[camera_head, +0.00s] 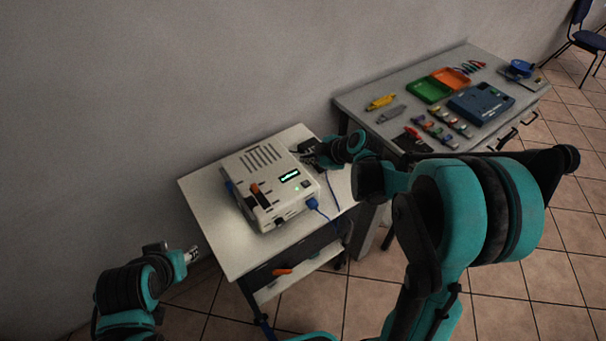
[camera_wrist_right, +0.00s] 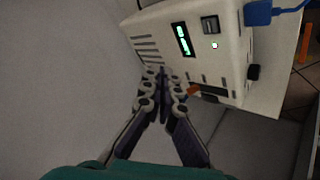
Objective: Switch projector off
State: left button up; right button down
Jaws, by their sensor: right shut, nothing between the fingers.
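The projector (camera_head: 262,206) is a white box with vents on top, standing on a small white cart. Its display (camera_head: 290,175) is lit green. In the right wrist view the display (camera_wrist_right: 184,38) also glows, beside a dark rocker switch (camera_wrist_right: 210,25) and a small lit green lamp (camera_wrist_right: 215,45). My right gripper (camera_head: 308,150) is at the projector's far right edge. In its wrist view the fingers (camera_wrist_right: 163,75) are together and empty, in front of the vented side. My left gripper (camera_head: 192,254) is low at the left, away from the cart; its fingers are unclear.
A blue plug (camera_head: 312,203) with a cable sits at the projector's right corner. The cart top (camera_head: 212,196) is bare at the left. A grey workbench (camera_head: 362,104) with trays and tools stands at the right.

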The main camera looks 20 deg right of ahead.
aim_at(308, 185)
jog(key=shift+s+d, duration=0.1)
jog(key=shift+s, duration=0.05)
notch_tip(308, 185, down, 9)
jog(key=b, duration=0.7)
jog(key=shift+r, duration=0.1)
dwell(1.3)
jog(key=shift+f+b, duration=0.4)
jog(key=shift+f+b, duration=0.35)
dwell(0.5)
jog(key=shift+r, duration=0.15)
jog(key=shift+r+p, duration=0.6)
jog(key=shift+r, duration=0.05)
